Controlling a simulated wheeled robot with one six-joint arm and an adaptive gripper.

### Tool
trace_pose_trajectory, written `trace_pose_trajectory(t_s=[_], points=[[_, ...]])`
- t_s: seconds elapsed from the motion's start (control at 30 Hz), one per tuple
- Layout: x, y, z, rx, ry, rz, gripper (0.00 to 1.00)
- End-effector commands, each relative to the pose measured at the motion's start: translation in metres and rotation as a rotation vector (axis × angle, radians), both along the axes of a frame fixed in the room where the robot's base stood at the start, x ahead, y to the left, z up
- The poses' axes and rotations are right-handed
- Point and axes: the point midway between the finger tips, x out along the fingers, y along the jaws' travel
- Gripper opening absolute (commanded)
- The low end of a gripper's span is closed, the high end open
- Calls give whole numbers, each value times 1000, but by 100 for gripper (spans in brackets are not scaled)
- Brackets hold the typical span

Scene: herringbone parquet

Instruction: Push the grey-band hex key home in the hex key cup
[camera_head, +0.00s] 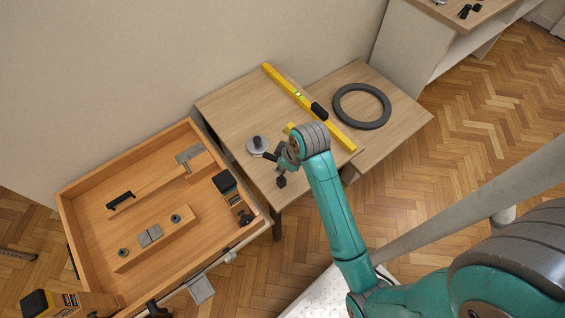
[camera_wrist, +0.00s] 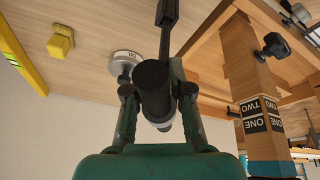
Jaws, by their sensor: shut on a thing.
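My gripper (camera_head: 280,160) is over the near-left part of the small wooden table. In the wrist view its two fingers (camera_wrist: 158,92) are shut on a dark cylindrical thing (camera_wrist: 152,76), which I take for the hex key. A pale grey part shows at its lower end in that view, and a thin black bar (camera_wrist: 168,25) runs to the top edge. The grey band cannot be made out clearly. I cannot clearly pick out the hex key cup. The fingers and the dark cylinder hide what lies behind them, so I cannot tell how deep the key sits.
A round grey disc with a dark knob (camera_head: 257,145) stands just left of my gripper. A yellow level (camera_head: 308,105) crosses the table (camera_head: 232,103). A dark ring (camera_head: 339,117) lies to the right. An open wooden drawer (camera_head: 85,181) with tools is at the left.

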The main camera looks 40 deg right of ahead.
Motion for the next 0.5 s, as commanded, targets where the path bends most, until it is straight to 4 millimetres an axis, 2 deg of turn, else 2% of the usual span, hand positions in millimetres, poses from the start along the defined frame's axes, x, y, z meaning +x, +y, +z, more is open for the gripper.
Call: trace_pose_trajectory(t_s=[0.5], points=[[0, 0, -11, 0, 0, 0, 0]])
